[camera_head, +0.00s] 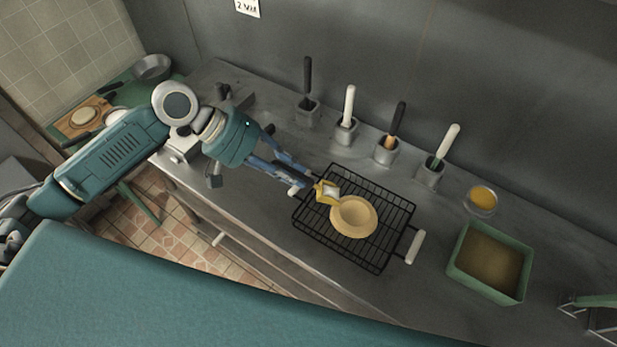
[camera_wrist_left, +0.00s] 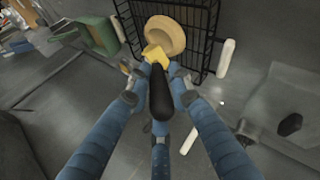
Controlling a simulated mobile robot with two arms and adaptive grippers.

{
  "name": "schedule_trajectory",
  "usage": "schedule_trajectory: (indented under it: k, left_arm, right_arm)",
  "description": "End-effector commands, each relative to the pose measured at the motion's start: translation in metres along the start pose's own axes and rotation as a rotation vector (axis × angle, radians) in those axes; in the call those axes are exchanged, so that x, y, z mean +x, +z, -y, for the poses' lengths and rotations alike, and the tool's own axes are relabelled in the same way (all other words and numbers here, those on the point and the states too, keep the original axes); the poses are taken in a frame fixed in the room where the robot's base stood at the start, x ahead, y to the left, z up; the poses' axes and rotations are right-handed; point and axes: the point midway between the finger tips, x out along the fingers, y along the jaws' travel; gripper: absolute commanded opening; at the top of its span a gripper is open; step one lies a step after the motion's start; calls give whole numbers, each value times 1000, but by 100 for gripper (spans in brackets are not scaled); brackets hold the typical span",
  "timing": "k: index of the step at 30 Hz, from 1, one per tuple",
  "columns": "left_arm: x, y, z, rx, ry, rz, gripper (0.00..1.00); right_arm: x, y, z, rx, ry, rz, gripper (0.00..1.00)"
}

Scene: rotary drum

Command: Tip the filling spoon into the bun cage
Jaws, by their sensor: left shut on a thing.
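My left gripper (camera_head: 292,176) is shut on the black handle of the filling spoon. The spoon's yellow scoop (camera_head: 326,192) reaches over the left part of the bun cage and holds something whitish. The bun cage (camera_head: 386,256) is a black wire basket on the counter, with a pale handle (camera_head: 415,246) at its right end. A round tan bun (camera_head: 354,217) with a hollow lies in it; the scoop is at the bun's upper left edge. In the left wrist view the spoon handle (camera_wrist_left: 161,92) sits between the fingers, and the scoop (camera_wrist_left: 156,55) overlaps the bun's edge (camera_wrist_left: 166,32). My right gripper does not show.
Several utensils stand in grey holders (camera_head: 346,134) along the wall behind the cage. A glass bowl with yellow contents (camera_head: 481,200) and a green bin (camera_head: 521,279) are to the right. A cutting board (camera_head: 78,122) and metal bowl (camera_head: 152,67) are far left.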

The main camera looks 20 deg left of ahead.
Motion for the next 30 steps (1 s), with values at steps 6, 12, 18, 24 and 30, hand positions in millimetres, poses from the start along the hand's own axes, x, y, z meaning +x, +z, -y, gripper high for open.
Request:
schedule_trajectory:
  k: [6, 12, 18, 24, 30]
  left_arm:
    - [-3, 0, -11, 1, -41, 2, 0]
    - [-3, 0, -16, 2, -80, 1, 0]
    - [-3, 0, -26, 5, -143, 2, 0]
    - [1, -1, -37, 8, -219, 2, 0]
    - [1, -1, -52, 8, -336, 1, 0]
  right_arm:
    - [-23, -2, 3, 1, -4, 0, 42]
    - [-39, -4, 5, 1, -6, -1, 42]
    - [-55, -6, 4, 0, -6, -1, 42]
    - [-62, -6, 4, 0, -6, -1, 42]
    - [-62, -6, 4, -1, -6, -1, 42]
